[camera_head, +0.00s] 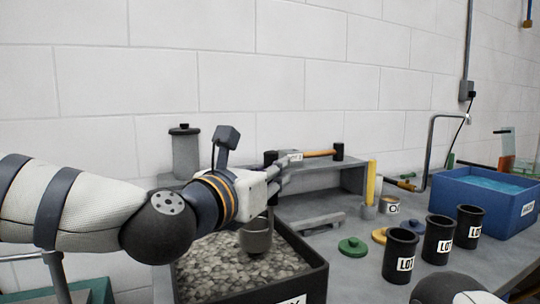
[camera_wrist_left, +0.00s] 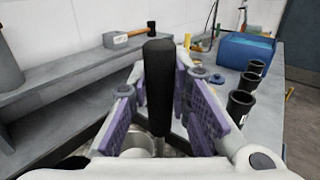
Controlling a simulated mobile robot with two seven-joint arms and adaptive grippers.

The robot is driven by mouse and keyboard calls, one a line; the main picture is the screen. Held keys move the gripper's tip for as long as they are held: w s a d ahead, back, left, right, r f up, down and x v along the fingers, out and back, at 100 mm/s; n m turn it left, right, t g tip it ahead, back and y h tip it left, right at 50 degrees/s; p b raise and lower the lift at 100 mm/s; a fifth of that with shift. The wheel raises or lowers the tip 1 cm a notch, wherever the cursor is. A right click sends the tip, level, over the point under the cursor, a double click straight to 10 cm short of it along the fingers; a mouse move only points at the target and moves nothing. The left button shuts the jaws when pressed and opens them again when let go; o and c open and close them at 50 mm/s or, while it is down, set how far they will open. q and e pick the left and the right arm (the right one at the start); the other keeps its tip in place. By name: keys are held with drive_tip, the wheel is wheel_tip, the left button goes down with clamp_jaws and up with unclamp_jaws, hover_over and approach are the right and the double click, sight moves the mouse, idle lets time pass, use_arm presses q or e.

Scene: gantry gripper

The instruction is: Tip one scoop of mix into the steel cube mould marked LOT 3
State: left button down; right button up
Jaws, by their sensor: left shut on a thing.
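My left gripper (camera_head: 272,180) is shut on the black handle (camera_wrist_left: 158,85) of a scoop, between purple finger pads in the left wrist view. The scoop's grey metal cup (camera_head: 256,236) hangs below, just over or in the grey mix in a dark tray (camera_head: 318,272); I cannot tell which. Its contents are hidden in the head view. Three black round cups, near (camera_head: 400,258), middle (camera_head: 437,240) and far (camera_head: 469,226), stand upright on the bench with LOT labels; their numbers are unreadable. No steel cube mould is recognisable. My right gripper is not in view.
A blue water tub (camera_head: 487,200) stands at the right. A green lid (camera_head: 352,247), a yellow lid (camera_head: 380,235) and a small tin (camera_head: 390,205) lie between tray and cups. A mallet (camera_head: 318,154) rests on the grey shelf (camera_head: 330,172) behind.

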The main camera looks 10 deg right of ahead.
use_arm(q)
wheel_tip(320, 180, down, 8)
drive_tip(key=b, duration=0.3)
drive_tip(key=shift+a+f, duration=0.1)
drive_tip(key=shift+f, duration=0.05)
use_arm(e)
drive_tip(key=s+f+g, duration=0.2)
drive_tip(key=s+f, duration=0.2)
use_arm(q)
drive_tip(key=s+a, duration=0.2)
drive_tip(key=a, duration=0.5)
wheel_tip(320, 180, up, 16)
drive_tip(key=p, duration=0.5)
hover_over(270, 227)
drive_tip(key=a, duration=0.3)
drive_tip(key=shift+s+a+r, duration=0.1)
drive_tip(key=shift+s+r, duration=0.1)
drive_tip(key=shift+s, duration=0.15)
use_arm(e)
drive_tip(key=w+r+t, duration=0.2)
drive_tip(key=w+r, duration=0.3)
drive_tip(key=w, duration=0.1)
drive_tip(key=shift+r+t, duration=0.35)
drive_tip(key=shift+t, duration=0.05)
use_arm(q)
drive_tip(key=shift+f, duration=0.1)
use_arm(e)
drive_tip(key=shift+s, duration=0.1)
